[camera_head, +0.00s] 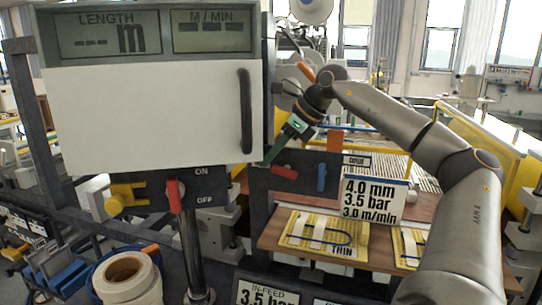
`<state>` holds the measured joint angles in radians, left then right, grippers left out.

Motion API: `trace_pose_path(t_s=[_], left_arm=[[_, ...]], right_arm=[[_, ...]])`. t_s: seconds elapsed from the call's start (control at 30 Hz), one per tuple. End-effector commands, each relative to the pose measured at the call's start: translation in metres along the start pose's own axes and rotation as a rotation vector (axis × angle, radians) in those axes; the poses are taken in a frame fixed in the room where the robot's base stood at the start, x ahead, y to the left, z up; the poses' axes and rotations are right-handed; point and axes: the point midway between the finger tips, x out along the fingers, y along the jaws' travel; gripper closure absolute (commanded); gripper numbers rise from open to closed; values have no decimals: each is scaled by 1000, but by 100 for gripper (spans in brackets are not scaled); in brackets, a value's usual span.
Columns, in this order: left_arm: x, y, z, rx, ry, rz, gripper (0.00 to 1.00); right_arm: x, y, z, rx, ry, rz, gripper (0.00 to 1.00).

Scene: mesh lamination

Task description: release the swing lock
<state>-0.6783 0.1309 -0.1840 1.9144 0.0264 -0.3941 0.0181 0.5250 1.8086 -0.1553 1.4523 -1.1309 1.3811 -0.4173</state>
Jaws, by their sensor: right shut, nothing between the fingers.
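My right gripper (268,160) reaches down and left beside the right edge of the white cabinet. Its green body shows, and its fingers are shut with nothing seen between them. A red lever (285,172) lies just below and right of the fingertips, and a blue lever (321,177) hangs right of that. My left gripper is out of view.
The white cabinet (150,112) with a dark vertical handle (246,110) fills the upper left. A sign (374,198) reads 4.0 mm, 3.5 bar, 3.0 m/min. A yellow THIN sample card (330,238) lies on the wooden board (282,246). White rolls (128,277) stand at lower left.

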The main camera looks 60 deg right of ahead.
Motion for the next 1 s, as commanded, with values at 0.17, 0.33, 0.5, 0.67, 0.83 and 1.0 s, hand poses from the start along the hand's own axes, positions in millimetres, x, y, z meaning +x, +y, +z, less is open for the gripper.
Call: trace_pose_path(t_s=[0.17,0.33,0.5,0.67,0.83,1.0], left_arm=[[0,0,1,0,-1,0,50],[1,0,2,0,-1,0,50],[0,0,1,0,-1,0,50],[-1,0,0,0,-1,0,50],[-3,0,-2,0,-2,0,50],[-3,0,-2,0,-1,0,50]], right_arm=[[-2,0,0,0,0,-1,100],[-23,0,0,1,-2,-4,100],[-62,-1,1,2,-2,-5,100],[-95,-1,1,1,-2,-3,100],[-117,0,0,1,0,-1,100],[-125,0,0,0,-1,0,100]])
